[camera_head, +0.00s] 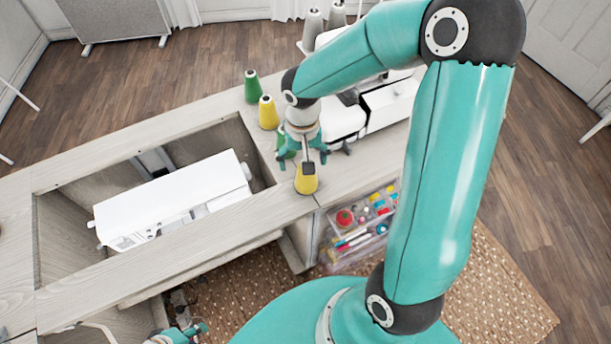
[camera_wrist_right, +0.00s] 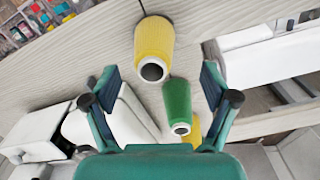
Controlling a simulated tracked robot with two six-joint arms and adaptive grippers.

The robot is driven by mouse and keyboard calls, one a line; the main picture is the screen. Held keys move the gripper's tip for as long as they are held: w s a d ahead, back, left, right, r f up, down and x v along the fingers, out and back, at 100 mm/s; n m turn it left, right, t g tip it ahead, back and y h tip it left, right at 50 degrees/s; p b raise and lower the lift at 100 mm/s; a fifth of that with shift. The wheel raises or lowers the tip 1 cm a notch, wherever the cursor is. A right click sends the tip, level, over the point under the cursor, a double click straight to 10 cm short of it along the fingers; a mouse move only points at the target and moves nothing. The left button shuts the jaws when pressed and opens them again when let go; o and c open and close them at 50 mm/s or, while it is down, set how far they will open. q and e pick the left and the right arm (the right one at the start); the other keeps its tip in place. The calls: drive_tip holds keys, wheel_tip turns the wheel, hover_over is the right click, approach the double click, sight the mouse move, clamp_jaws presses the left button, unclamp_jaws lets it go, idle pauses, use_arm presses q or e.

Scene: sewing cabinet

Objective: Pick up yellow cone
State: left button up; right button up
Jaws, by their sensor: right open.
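A yellow cone (camera_head: 306,184) stands near the front edge of the cabinet top, by the corner of the opening. In the right wrist view this yellow cone (camera_wrist_right: 154,45) lies just beyond the fingertips, roughly centred between them. My right gripper (camera_head: 303,157) is open and empty, above and close behind this cone; its spread fingers also show in the wrist view (camera_wrist_right: 158,85). A second yellow cone (camera_head: 268,113) stands farther back; it is partly hidden in the wrist view (camera_wrist_right: 192,128). My left gripper (camera_head: 188,333) is partly visible at the bottom edge, its opening unclear.
A green cone (camera_head: 284,148) stands right behind the front yellow cone, partly covered by my right gripper. Another green cone (camera_head: 252,88) is at the back. A white sewing machine (camera_head: 172,200) lies in the opening to the left. A clear organizer (camera_head: 360,222) hangs at right.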

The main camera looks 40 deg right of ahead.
drive_tip(key=f, duration=0.5)
drive_tip(key=shift+s+d+f+p, duration=0.1)
drive_tip(key=shift+s+d+p, duration=0.2)
drive_tip(key=shift+d, duration=0.05)
drive_tip(key=shift+f, duration=0.6)
drive_tip(key=c, duration=1.2)
drive_tip(key=shift+c, duration=0.5)
drive_tip(key=shift+w+r, duration=0.1)
drive_tip(key=shift+r, duration=0.05)
